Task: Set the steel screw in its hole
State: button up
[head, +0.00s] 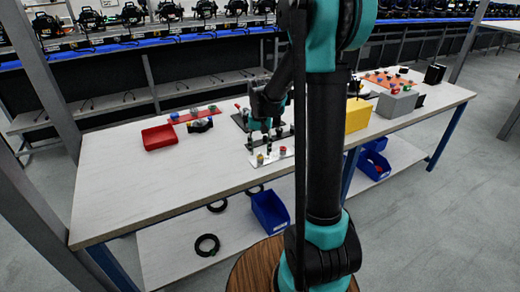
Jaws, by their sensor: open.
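My gripper (261,142) points down, open, over a small white plate (288,162) near the middle of the workbench. The plate bears a small yellow piece (260,159) and a small red piece (282,150). I cannot make out the steel screw or its hole for certain; they are too small or hidden by my gripper and arm. I cannot tell whether anything lies between the fingers.
On the workbench (130,190), a red tray (159,137) and a red strip with small pieces (197,115) stand left. A yellow box (358,115) and grey block (396,102) stand right. The left bench end is clear.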

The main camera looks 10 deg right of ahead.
notch_tip(320, 180, up, 12)
dwell(0.6)
